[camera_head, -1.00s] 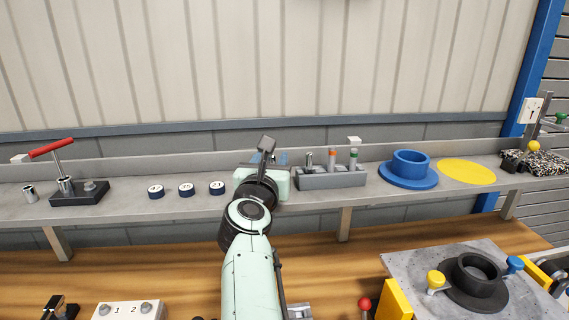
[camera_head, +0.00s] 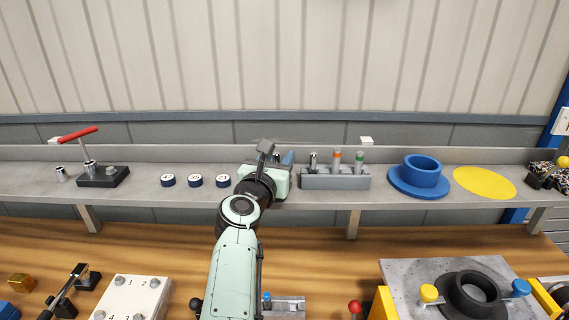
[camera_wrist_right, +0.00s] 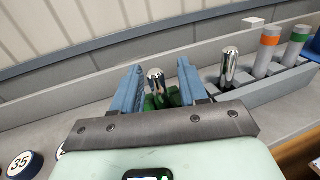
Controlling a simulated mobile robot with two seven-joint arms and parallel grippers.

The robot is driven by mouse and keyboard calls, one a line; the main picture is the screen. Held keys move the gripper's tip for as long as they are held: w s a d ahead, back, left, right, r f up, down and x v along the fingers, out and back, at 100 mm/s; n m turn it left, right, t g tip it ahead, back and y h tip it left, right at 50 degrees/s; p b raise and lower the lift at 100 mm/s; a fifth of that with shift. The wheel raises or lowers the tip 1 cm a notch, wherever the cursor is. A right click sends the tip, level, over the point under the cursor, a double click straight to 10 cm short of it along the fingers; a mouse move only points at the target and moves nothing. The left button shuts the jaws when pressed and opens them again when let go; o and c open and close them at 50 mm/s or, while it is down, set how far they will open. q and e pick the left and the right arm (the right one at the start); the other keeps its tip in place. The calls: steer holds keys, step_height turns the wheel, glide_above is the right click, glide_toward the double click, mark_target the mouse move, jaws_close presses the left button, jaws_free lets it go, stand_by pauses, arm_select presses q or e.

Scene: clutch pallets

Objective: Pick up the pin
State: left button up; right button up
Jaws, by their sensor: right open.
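My right gripper (camera_head: 287,158) is over the shelf, just left of a grey rack (camera_head: 335,180). In the right wrist view its blue fingers (camera_wrist_right: 160,80) are open, one on each side of a shiny metal pin (camera_wrist_right: 155,76). Green shows low around this pin; its lower part is hidden by the gripper, and I cannot tell whether the fingers touch it. Another metal pin (camera_wrist_right: 230,66) stands upright in the rack, beside an orange-banded pin (camera_wrist_right: 267,50) and a green-banded pin (camera_wrist_right: 296,48). My left gripper is not in view.
A blue flanged ring (camera_head: 420,176) and a yellow disc (camera_head: 484,182) are right of the rack. A wall (camera_head: 280,60) rises behind.

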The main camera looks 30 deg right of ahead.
mark_target(277, 153)
steer(key=shift+a, duration=0.1)
steer(key=shift+w, duration=0.1)
steer(key=shift+c, duration=0.9)
jaws_close()
